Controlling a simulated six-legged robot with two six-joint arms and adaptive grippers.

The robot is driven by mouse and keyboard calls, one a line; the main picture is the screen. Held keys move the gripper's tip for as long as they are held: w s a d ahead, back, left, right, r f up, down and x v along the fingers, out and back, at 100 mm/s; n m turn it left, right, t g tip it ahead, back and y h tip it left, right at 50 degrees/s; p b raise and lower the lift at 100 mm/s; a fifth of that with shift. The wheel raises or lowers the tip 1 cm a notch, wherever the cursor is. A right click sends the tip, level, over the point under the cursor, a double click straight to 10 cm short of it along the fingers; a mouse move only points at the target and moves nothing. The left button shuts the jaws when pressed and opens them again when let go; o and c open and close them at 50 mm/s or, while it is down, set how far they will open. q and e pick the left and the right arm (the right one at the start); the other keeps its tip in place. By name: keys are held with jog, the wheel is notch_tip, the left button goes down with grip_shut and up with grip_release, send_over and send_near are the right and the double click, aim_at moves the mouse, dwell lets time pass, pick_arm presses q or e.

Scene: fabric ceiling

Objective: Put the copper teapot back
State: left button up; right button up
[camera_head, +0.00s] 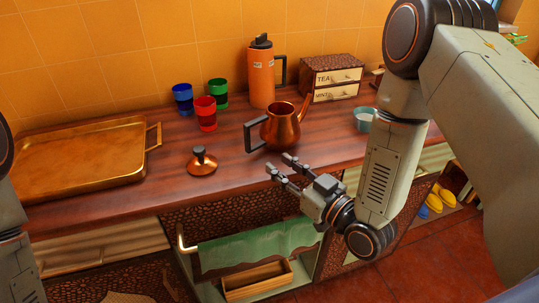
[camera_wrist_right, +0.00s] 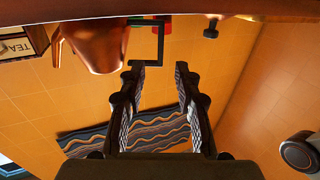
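The copper teapot (camera_head: 281,128) stands upright on the wooden counter, without its lid, its black square handle to the left and its spout to the right. Its copper lid (camera_head: 202,167) with a dark knob lies on the counter to the left. My right gripper (camera_head: 279,165) is open and empty at the counter's front edge, in front of the teapot and apart from it. In the right wrist view, which looks upside down, the teapot (camera_wrist_right: 95,48) and its handle show beyond the open fingertips (camera_wrist_right: 158,68). My left gripper is out of view.
A brass tray (camera_head: 75,182) fills the counter's left. Blue (camera_head: 183,98), red (camera_head: 206,117) and green (camera_head: 219,92) cups and an orange flask (camera_head: 262,75) stand behind. A drawer box (camera_head: 332,80) and teal cup (camera_head: 365,119) are right. An open drawer (camera_head: 255,285) is below.

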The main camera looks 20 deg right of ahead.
jog(key=shift+v, duration=0.85)
